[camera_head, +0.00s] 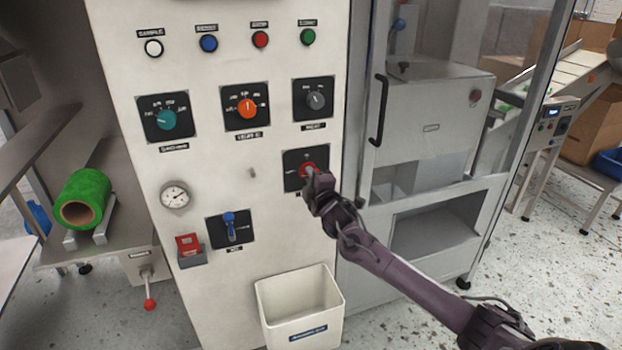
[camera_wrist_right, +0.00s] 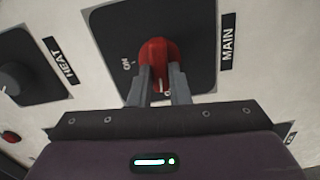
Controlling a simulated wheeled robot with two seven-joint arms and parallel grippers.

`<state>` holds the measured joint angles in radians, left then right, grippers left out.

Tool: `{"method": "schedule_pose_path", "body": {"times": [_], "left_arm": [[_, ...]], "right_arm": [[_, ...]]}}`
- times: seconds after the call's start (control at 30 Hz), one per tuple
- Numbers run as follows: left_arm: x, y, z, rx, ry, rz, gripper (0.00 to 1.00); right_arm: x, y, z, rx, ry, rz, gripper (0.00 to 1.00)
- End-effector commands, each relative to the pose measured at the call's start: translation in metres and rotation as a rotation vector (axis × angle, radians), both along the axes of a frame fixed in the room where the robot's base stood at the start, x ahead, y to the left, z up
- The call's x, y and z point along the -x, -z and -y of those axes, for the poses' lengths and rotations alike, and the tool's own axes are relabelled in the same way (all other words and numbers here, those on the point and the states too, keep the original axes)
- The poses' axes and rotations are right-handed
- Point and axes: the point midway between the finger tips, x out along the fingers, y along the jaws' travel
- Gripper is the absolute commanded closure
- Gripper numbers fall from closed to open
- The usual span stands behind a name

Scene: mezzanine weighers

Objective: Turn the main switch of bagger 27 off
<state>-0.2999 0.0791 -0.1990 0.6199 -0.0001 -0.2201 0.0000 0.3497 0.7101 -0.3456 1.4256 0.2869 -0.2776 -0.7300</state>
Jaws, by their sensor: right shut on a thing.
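The main switch is a red knob (camera_wrist_right: 158,62) on a dark square plate (camera_wrist_right: 203,40) labelled MAIN in the right wrist view. Its ON mark (camera_wrist_right: 127,63) lies to the left of the knob. The knob's white line points down in that view, toward a mark starting with O that a finger partly hides. My right gripper (camera_wrist_right: 159,88) is shut on the knob, one finger on each side. In the head view the right gripper (camera_head: 313,180) covers part of the red knob (camera_head: 306,168) at the panel's right side. My left gripper is not in view.
The HEAT knob (camera_head: 316,99) sits just above. An orange knob (camera_head: 247,108), a teal knob (camera_head: 167,120), a blue lever (camera_head: 230,224) and a red button (camera_head: 188,242) share the panel. A white bin (camera_head: 270,300) hangs below. A door handle (camera_head: 379,110) stands out at right.

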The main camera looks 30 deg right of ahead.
Motion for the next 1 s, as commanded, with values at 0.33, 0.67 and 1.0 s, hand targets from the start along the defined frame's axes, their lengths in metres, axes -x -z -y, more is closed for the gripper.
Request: {"method": "schedule_pose_path", "body": {"times": [0.33,0.67,1.0], "left_arm": [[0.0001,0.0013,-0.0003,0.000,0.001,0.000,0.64],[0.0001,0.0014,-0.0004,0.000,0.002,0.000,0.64],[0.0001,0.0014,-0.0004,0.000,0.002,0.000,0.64]], "right_arm": [[0.0001,0.0017,-0.0002,0.116,0.000,-0.030,1.00],[0.0002,0.0021,-0.0004,0.133,0.000,-0.035,1.00],[0.0001,0.0019,-0.0004,0.132,0.000,-0.034,0.63]]}}
